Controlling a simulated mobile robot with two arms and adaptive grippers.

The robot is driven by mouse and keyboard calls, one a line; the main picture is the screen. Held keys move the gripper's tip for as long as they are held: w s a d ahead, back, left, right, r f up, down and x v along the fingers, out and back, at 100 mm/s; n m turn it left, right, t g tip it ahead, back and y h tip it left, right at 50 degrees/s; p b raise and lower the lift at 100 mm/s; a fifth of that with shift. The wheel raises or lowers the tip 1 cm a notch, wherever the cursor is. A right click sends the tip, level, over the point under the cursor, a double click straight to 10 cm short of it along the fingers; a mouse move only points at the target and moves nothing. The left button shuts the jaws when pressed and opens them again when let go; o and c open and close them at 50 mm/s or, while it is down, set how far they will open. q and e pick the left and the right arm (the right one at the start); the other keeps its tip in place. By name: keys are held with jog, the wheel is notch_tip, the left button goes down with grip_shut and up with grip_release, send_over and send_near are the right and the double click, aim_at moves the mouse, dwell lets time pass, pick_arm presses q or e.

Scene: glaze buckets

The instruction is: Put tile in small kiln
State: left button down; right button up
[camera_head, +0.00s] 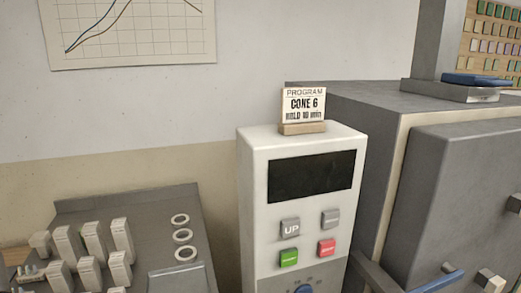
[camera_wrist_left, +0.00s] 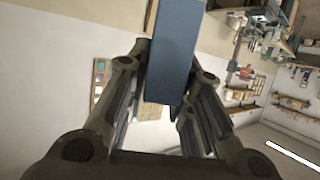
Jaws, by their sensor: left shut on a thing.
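My left gripper (camera_wrist_left: 170,85) shows in the left wrist view, its dark linked fingers shut on a blue, flat-sided bar-like thing (camera_wrist_left: 172,50), which looks like the tile. The upper end of this thing runs out of the picture. Neither gripper shows in the head view. A grey kiln-like cabinet (camera_head: 350,100) stands at the right in the head view, with a thick grey door (camera_head: 465,190) on its front that looks closed. I cannot tell whether it is the small kiln.
A white control box (camera_head: 305,215) with a dark display and buttons stands left of the cabinet, bearing a "CONE 6" sign (camera_head: 303,105). A flat blue thing (camera_head: 478,79) lies on a grey ledge above the cabinet.

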pick_arm(q)
jog(key=w+d+f+m+t+y, duration=0.2)
jog(key=w+d+f+m+t, duration=0.25)
jog(key=d, duration=0.45)
jog(key=w+d+f+m+t+y, duration=0.35)
jog(key=w+d, duration=0.25)
jog(key=d, duration=0.4)
jog(key=d+f+m+t+h+b, duration=0.1)
jog(key=d+f+m+t, duration=0.2)
jog(key=d+f, duration=0.4)
jog(key=s+d+f+m+t+h+b, duration=0.1)
jog(key=d+f+m+t, duration=0.2)
jog(key=d+f, duration=0.4)
jog(key=s+d+f+m+t+h+b, duration=0.1)
jog(key=d+f, duration=0.6)
jog(key=d, duration=1)
jog(key=shift+s+f+m+t+b, duration=0.3)
jog(key=shift+m+t+b, duration=0.3)
jog(key=shift+m+t, duration=0.95)
